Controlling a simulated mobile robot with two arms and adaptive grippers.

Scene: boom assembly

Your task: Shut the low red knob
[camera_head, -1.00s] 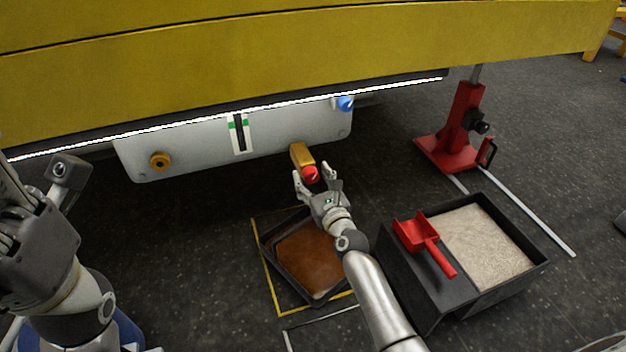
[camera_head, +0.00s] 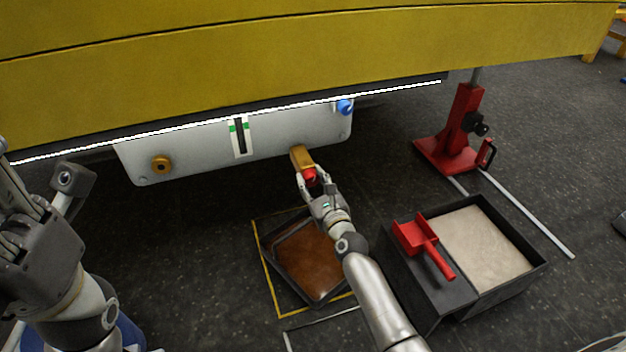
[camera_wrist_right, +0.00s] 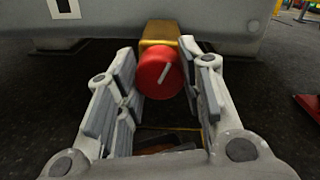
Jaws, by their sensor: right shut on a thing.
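The low red knob (camera_head: 310,174) sits on the front end of a brass valve block (camera_head: 298,155) below the grey tank panel. In the right wrist view the knob (camera_wrist_right: 160,73) is round with a pale slanted line on its face. My right gripper (camera_head: 312,180) has its fingers on both sides of the knob and is shut on it; in the wrist view the fingers (camera_wrist_right: 165,90) flank it closely. My left gripper (camera_head: 35,225) is at the left edge, away from the knob; its fingertips are not clearly seen.
A tray of brown liquid (camera_head: 271,250) lies on the floor under the valve, inside a yellow outline. A black box of sand (camera_head: 540,268) with a red scoop (camera_head: 418,237) stands to its right. A red jack stand (camera_head: 460,130) is further back. The yellow boom (camera_head: 250,70) hangs above.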

